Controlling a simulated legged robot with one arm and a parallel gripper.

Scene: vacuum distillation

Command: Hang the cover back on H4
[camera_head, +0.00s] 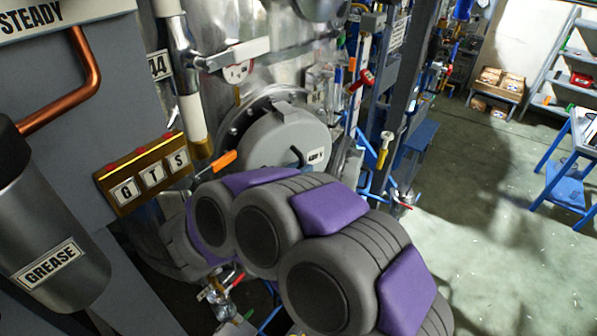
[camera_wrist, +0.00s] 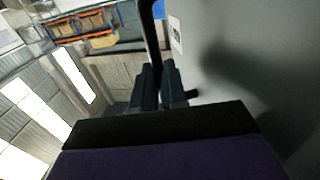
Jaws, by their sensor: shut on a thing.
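The grey round cover (camera_head: 282,142) is in the middle of the head view, in front of a round bolted flange (camera_head: 232,128) on the shiny metal vessel. A small white label (camera_head: 316,156) and a dark curved handle (camera_head: 298,157) show on its face. In the wrist view the cover's grey face (camera_wrist: 235,60) fills the right side. My gripper (camera_wrist: 159,88) is shut on the cover's dark handle (camera_wrist: 151,35). In the head view my arm hides the gripper and the cover's lower edge. I cannot tell whether the cover touches the flange. No label clearly reads H4.
A brass plate lettered G, T, S (camera_head: 145,180) and a grease canister (camera_head: 55,245) stand at left. An orange-handled valve (camera_head: 215,163) is close left of the cover. Pipes and a red valve handle (camera_head: 361,80) crowd its right. Open floor (camera_head: 480,180) lies farther right.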

